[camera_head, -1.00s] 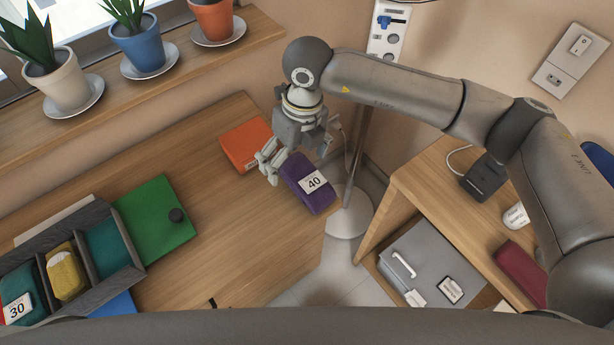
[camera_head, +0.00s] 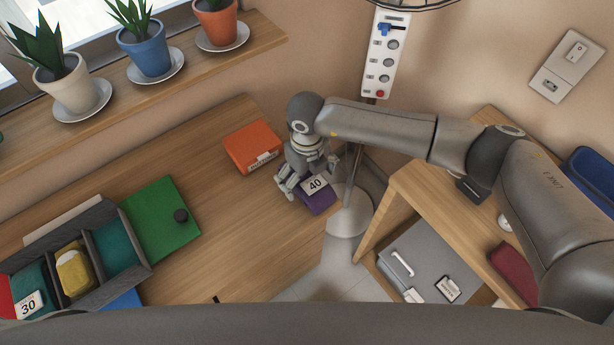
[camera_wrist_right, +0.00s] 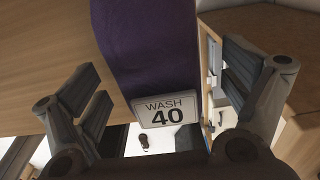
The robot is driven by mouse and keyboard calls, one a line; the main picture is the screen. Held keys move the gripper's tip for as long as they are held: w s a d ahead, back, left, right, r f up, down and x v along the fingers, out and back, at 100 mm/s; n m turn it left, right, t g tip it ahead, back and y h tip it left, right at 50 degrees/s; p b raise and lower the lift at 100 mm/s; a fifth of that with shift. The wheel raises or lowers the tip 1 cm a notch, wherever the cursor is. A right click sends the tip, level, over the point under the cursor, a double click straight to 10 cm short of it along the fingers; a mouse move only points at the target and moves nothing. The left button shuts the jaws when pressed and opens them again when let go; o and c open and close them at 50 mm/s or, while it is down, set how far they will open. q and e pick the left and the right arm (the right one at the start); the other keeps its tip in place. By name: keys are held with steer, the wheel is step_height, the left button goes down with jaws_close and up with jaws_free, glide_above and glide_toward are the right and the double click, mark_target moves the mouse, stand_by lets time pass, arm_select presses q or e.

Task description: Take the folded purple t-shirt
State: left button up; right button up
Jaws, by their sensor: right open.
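The folded purple t-shirt (camera_head: 318,203) lies at the right end of the wooden table, with a white "40" tag on it. My left gripper is not in view.
A pole with a round base (camera_head: 348,218) stands close to the table's right end.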

steer(key=shift+f, duration=0.25)
steer(key=c, duration=1.2)
steer(key=shift+r, duration=0.2)
